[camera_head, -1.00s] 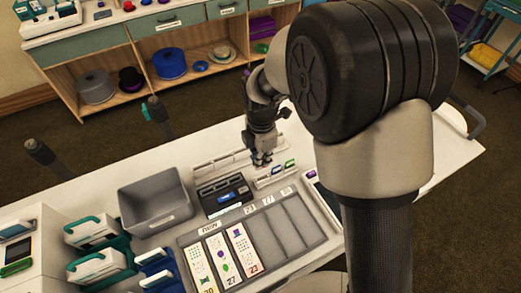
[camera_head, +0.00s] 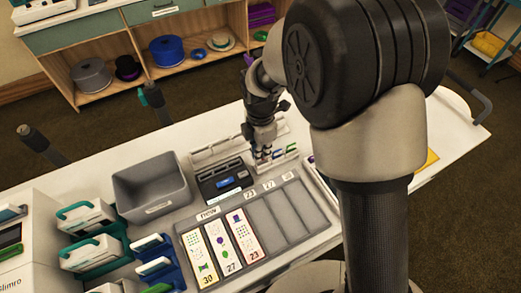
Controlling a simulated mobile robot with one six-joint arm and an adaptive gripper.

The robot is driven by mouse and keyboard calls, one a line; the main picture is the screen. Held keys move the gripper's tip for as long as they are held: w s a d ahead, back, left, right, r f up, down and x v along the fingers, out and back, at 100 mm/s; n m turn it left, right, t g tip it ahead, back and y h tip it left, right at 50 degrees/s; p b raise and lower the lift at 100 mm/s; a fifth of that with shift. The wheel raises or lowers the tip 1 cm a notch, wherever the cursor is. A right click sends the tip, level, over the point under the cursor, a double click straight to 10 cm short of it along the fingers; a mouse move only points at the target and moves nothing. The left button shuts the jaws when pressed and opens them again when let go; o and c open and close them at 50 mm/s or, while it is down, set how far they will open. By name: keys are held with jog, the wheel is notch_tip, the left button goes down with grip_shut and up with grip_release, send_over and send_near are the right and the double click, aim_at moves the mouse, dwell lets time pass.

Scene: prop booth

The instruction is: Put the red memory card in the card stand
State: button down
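My gripper (camera_head: 263,155) points down at the middle of the table, just left of a small white holder with a blue card and a green card (camera_head: 291,149) upright in it. This holder looks like the card stand (camera_head: 285,158), though it is small and partly hidden by my gripper. I cannot make out the red memory card; it may be hidden at my fingers. The fingers are too small to tell whether they are open or shut on something.
A dark device with a blue display (camera_head: 224,182) lies left of my gripper, beside a long white rack (camera_head: 213,150). A grey bin (camera_head: 150,186) stands further left. A grey tray (camera_head: 292,222) with several numbered strips lies in front. The table's right part is mostly clear.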

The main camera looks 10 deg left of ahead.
jog(key=shift+f, duration=0.3)
dwell(0.4)
jog(key=shift+f+b, duration=0.9)
jog(key=shift+f, duration=0.3)
jog(key=c, duration=1.7)
grip_release()
notch_tip(320, 180, up, 11)
jog(key=shift+r, duration=0.5)
